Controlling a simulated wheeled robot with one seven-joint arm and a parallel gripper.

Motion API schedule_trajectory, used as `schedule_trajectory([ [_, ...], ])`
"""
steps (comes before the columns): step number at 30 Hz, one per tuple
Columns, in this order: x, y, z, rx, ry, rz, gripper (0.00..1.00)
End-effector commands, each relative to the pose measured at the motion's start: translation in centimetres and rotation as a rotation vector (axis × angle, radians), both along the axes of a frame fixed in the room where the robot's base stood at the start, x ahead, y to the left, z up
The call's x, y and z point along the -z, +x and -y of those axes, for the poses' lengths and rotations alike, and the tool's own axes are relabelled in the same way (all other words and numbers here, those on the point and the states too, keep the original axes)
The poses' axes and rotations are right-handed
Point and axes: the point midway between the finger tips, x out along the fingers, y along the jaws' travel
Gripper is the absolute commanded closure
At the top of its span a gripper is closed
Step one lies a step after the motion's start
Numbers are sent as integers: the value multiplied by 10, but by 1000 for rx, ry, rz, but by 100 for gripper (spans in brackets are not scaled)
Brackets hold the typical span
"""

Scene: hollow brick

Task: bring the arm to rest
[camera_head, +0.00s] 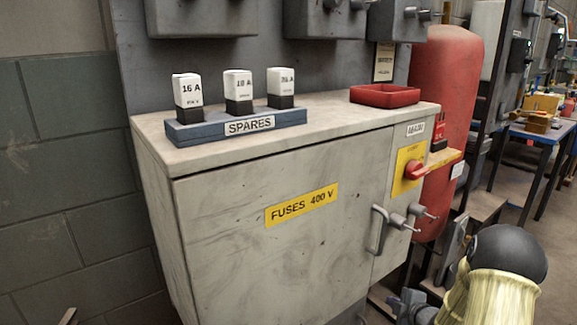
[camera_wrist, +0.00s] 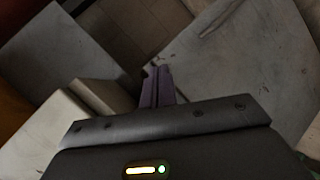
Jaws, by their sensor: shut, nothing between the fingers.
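My gripper (camera_wrist: 158,88) shows in the wrist view with its two purple-grey fingers together and nothing between them. Pale, scuffed panels lie beyond the fingers, and nothing is seen touching them. In the head view part of my arm, with a black rounded joint and a pale yellow cover, is at the lower right, in front of the cabinet's right side. The grey fuse cabinet (camera_head: 240,255) stands in the middle with its door closed. Its bar handle (camera_head: 378,232) is on the right of the door.
On the cabinet top are a blue SPARES block (camera_head: 185,134) with three white fuses and an empty-looking red tray (camera_head: 385,95). A red switch (camera_head: 413,170) sits on a yellow plate at the right. A red cylinder (camera_head: 447,80) and a blue workbench (camera_head: 540,135) stand behind.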

Motion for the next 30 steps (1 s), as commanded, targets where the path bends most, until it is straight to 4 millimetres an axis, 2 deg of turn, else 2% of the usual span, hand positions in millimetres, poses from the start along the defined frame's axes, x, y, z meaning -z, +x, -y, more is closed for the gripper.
schedule_trajectory([
  [1,-17,-2,-9,49,16,-47,100],
  [5,-43,-18,-25,216,84,-183,100],
  [8,-63,-37,-39,353,147,-279,100],
  [11,-82,-62,-54,497,218,-368,100],
  [15,-106,-105,-79,700,328,-488,100],
  [21,-130,-170,-113,952,475,-639,100],
  [30,-150,-248,-151,1208,625,-807,100],
])
